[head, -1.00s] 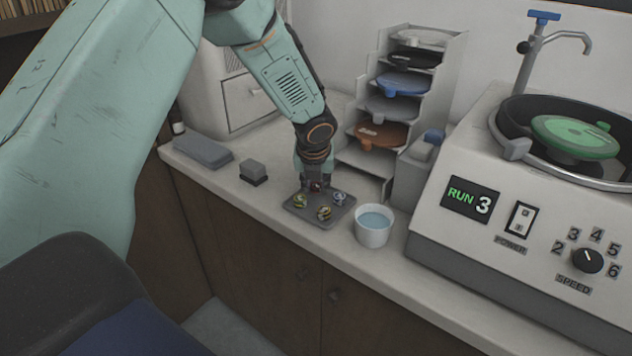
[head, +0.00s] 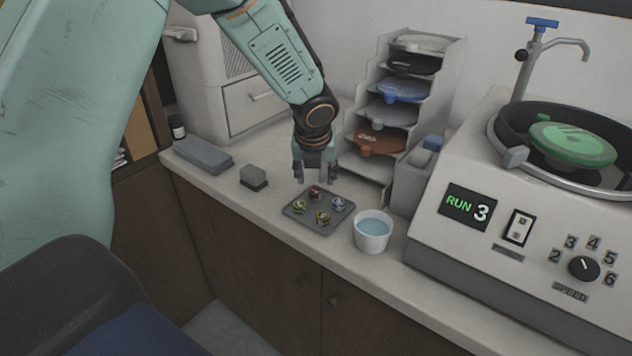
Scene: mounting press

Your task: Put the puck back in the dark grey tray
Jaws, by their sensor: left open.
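The dark grey tray (head: 318,223) lies flat on the counter in the head view. Several small round pucks rest on it: a dark reddish one (head: 315,193) at the back, a greenish one (head: 299,207) at the left, a yellowish one (head: 323,217) at the front and a pale bluish one (head: 338,204) at the right. My left gripper (head: 316,181) is open and empty, just above and behind the reddish puck, fingers pointing down. It looks clear of the puck. My right gripper is not in view.
A white cup of water (head: 373,232) stands right of the tray. A small grey block (head: 253,177) and a long grey box (head: 203,155) lie to the left. A stepped rack of discs (head: 385,175) stands behind, and the polishing machine (head: 470,255) fills the right.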

